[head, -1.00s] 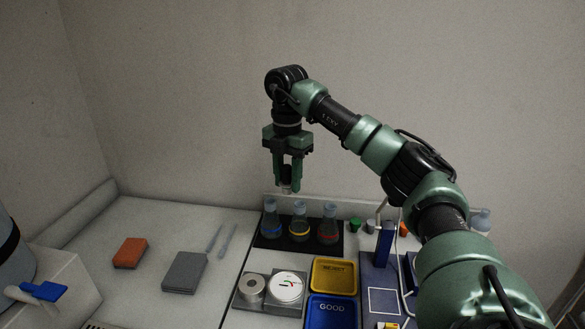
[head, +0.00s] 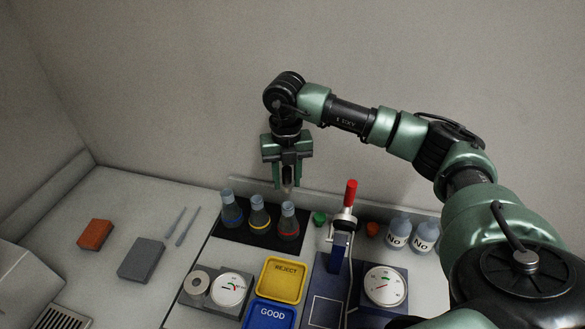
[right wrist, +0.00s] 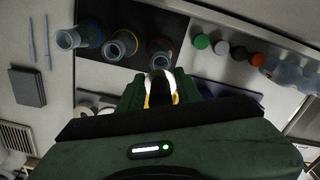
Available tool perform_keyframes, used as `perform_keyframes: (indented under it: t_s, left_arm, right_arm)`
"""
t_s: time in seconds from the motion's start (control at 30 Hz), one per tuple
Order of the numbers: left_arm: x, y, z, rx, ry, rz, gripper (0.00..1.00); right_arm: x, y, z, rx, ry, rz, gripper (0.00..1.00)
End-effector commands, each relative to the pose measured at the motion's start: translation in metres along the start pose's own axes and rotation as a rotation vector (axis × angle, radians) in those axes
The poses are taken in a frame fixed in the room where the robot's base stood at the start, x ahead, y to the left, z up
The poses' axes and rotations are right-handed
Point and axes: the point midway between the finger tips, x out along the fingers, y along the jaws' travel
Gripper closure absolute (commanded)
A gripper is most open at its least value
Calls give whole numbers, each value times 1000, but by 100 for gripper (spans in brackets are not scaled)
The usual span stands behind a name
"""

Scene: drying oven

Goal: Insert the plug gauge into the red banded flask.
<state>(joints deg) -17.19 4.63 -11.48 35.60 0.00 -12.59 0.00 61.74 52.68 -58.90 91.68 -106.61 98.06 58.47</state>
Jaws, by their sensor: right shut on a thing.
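The red banded flask (head: 288,224) stands on a black mat (head: 262,237), rightmost of three flasks; it also shows in the right wrist view (right wrist: 161,52). The yellow banded flask (head: 259,216) and blue banded flask (head: 232,212) stand to its left. My right gripper (head: 287,186) points down just above the red banded flask's mouth in the head view. It is shut on the plug gauge (right wrist: 160,88), a small shiny piece with yellow, mostly hidden between the fingers. In the right wrist view the gauge appears close to the red flask's mouth; the exact gap is unclear. My left gripper is not in view.
A green cap (head: 319,218) sits right of the mat. A red-handled lever press (head: 340,235) stands further right, with dial gauge (head: 385,286) and bottles (head: 397,235). Yellow REJECT tray (head: 281,280) and blue GOOD tray (head: 270,316) lie in front.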

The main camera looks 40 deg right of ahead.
Motion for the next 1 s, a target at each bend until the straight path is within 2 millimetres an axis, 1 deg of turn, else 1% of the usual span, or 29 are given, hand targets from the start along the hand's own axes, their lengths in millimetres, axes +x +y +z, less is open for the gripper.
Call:
perform_keyframes:
  t_s: [0.03, 0.17, 0.27, 0.37, 0.5, 0.6, 0.8, 1.0]
  left_arm:
    - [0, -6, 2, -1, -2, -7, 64]
    - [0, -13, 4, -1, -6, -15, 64]
    - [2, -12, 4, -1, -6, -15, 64]
    - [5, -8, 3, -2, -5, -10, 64]
    - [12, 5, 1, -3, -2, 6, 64]
    - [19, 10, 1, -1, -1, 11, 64]
    - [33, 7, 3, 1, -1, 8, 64]
    - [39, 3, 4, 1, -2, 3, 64]
  right_arm:
    - [0, 0, 0, 1, -1, 0, 100]
    - [0, 0, 0, 3, -1, 0, 100]
    - [1, 0, 0, 3, -1, 0, 100]
    - [4, -1, 0, 4, 0, 0, 100]
    - [13, -1, 0, 4, 0, 0, 100]
    - [22, -1, 0, 4, 1, 0, 100]
    - [40, -1, 0, 4, 1, 0, 100]
    - [50, -1, 0, 5, 0, 0, 100]
